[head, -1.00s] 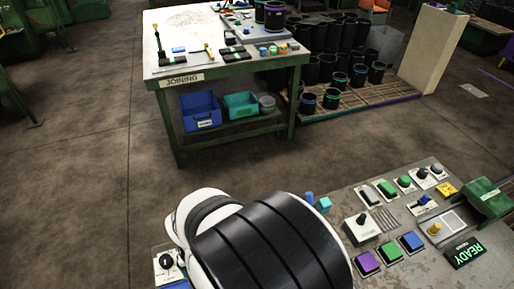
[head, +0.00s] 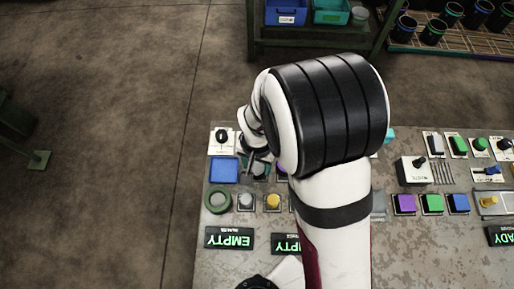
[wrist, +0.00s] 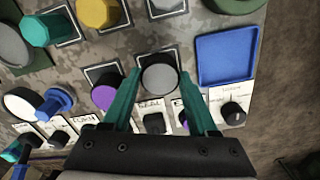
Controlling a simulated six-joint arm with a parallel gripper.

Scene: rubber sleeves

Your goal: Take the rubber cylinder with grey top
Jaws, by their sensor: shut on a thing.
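The rubber cylinder with a grey top (wrist: 159,77) stands upright in a square spot on the panel, its dark side showing around the grey disc. My gripper (wrist: 159,80) has its two teal fingers on either side of the cylinder and is shut on it. In the head view my gripper (head: 258,167) is low over the panel, just right of the blue tray, and the cylinder is mostly hidden by the fingers and wrist.
A blue square tray (wrist: 227,60) and a black knob (wrist: 233,113) lie beside it. A purple-topped piece (wrist: 104,96), a yellow one (wrist: 98,12) and a teal one (wrist: 40,30) stand close by. A green ring (head: 216,200) lies near the panel's left edge.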

